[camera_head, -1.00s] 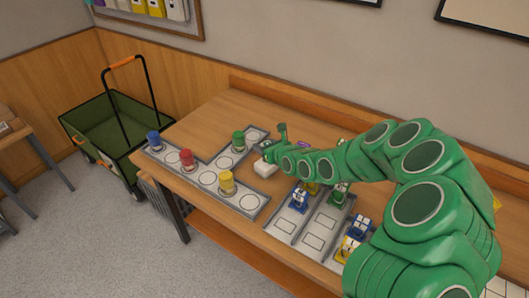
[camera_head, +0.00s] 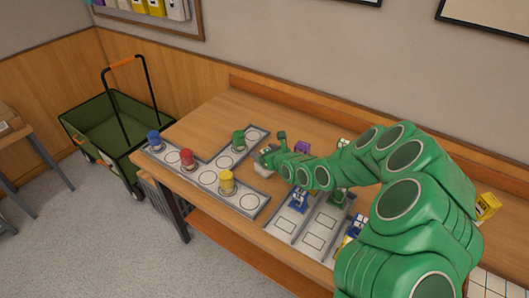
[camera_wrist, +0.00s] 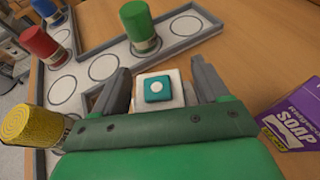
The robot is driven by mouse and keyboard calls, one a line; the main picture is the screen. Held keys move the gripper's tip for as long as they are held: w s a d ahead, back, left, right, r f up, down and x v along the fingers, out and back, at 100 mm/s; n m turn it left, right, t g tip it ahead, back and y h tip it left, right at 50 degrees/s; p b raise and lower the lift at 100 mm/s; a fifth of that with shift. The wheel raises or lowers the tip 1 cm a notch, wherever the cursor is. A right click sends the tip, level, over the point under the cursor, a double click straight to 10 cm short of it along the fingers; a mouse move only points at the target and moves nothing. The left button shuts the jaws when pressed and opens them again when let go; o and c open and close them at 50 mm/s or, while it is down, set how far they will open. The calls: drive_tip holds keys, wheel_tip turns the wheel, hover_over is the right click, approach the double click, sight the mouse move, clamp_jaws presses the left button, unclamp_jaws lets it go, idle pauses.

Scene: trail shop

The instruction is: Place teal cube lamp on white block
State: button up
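The teal cube lamp (camera_wrist: 148,81), a small teal square with a white dot on top, shows at the centre of the wrist view. It appears to sit on the white block (camera_wrist: 180,93), whose edges show around it. My gripper (camera_wrist: 158,68) is open, with one dark finger on each side and a visible gap between each finger and the cube. In the head view my gripper (camera_head: 268,156) is low over the table and hides the cube. A little of the white block shows under it (camera_head: 262,171).
Green (camera_head: 238,140), red (camera_head: 187,158), blue (camera_head: 154,140) and yellow (camera_head: 227,181) cylinders stand on a grey tray with circles. A purple soap box (camera_wrist: 298,120) is close on the right in the wrist view. A grid tray (camera_head: 288,223) holds small coloured pieces.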

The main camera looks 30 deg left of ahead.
drive_tip(key=shift+r, duration=0.2)
drive_tip(key=v, duration=1.2)
idle(0.4)
